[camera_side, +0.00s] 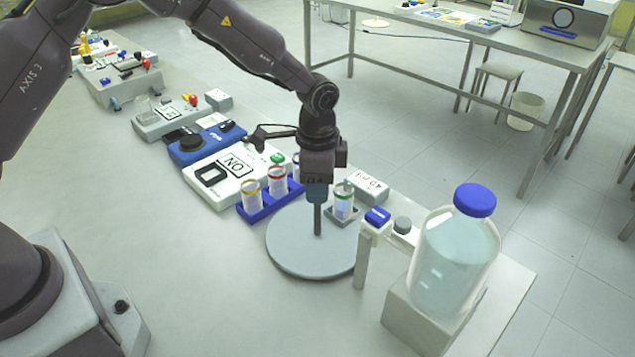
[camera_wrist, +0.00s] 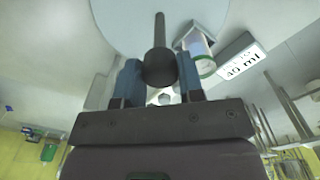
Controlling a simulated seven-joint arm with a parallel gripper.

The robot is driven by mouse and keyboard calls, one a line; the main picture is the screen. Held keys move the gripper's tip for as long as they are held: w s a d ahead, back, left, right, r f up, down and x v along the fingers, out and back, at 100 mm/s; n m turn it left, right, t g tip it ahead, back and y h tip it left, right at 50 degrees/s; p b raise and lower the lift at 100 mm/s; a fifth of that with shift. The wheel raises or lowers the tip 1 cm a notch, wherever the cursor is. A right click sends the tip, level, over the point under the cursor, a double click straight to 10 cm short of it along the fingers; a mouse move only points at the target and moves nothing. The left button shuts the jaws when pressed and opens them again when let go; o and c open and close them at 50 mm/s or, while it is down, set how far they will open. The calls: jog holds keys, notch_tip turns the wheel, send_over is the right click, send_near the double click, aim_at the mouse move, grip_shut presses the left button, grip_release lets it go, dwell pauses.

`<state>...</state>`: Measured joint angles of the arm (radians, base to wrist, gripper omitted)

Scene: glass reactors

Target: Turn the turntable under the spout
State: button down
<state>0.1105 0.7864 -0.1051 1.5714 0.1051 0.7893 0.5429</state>
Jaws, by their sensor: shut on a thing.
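The turntable (camera_side: 290,255) is a round grey disc in the middle of the side view; its pale disc also fills the top of the wrist view (camera_wrist: 115,20). A dark upright handle (camera_side: 317,222) stands on it. My gripper (camera_side: 317,192) is above the disc with its blue fingers shut on the handle's dark knob (camera_wrist: 158,65). A clear vial (camera_side: 343,203) with a green rim sits in a small grey holder at the disc's back right; it also shows in the wrist view (camera_wrist: 198,52). The spout is hard to make out near the blue-topped tap (camera_side: 377,215).
A large bottle (camera_side: 455,255) with a blue cap stands on a block at right. A grey post (camera_side: 361,262) stands at the disc's right edge. A "40 ml" sign (camera_side: 368,188) and a blue rack (camera_side: 270,203) of tubes are behind. The bench front-left is clear.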

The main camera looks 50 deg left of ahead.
jog(key=shift+m, duration=4.4)
jog(key=shift+r+m, duration=0.1)
jog(key=shift+m, duration=4.5)
jog(key=c, duration=0.7)
grip_release()
jog(key=shift+c, duration=0.2)
notch_tip(320, 180, up, 13)
